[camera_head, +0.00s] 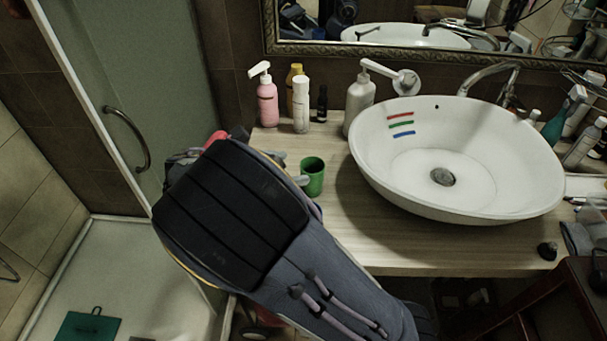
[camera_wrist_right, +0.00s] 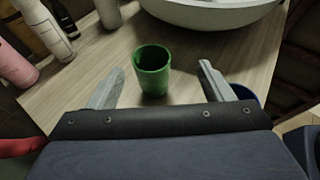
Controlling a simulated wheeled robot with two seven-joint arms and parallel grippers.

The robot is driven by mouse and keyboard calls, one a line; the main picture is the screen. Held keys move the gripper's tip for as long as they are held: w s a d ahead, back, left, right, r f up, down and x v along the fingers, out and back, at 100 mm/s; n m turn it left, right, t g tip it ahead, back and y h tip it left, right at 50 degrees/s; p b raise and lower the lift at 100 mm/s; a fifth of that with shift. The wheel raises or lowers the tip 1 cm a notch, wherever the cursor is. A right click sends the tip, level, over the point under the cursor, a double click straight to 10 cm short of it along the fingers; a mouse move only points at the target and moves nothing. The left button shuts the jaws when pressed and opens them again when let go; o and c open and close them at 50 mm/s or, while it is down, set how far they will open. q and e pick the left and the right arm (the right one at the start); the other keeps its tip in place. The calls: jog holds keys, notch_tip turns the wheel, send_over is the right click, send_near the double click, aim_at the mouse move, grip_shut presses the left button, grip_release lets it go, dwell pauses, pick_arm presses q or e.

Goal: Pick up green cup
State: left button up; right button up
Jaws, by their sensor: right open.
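The green cup (camera_head: 313,176) stands upright on the wooden counter, left of the white basin, in the head view. In the right wrist view the green cup (camera_wrist_right: 152,72) stands between and slightly beyond the two fingers of my right gripper (camera_wrist_right: 158,84). The right gripper is open, with a gap between the cup and each finger. In the head view my right arm covers the counter's left front, and the fingers of the right gripper (camera_head: 291,168) show only in part beside the cup. My left gripper is not in view.
The white basin (camera_head: 460,200) fills the counter's (camera_head: 385,252) right side. A pink pump bottle (camera_head: 267,101), a white bottle (camera_head: 301,106) and a white pump bottle (camera_head: 358,101) stand behind the cup. Bare counter lies in front of the basin.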

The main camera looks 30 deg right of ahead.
jog(key=f+b, duration=0.4)
jog(key=f, duration=0.1)
jog(key=shift+w+f, duration=0.15)
jog(key=shift+w, duration=0.25)
jog(key=shift+f+b, duration=0.7)
jog(key=shift+b, duration=0.3)
jog(key=shift+w+b+x, duration=0.15)
jog(key=shift+b+x, duration=0.05)
jog(key=shift+x, duration=1.75)
jog(key=shift+w+b+x, duration=0.15)
jog(key=shift+b+x, duration=0.05)
jog(key=shift+x, duration=1.75)
jog(key=shift+f, duration=0.15)
jog(key=shift+c, duration=0.4)
jog(key=c, duration=1)
jog(key=shift+a, duration=0.1)
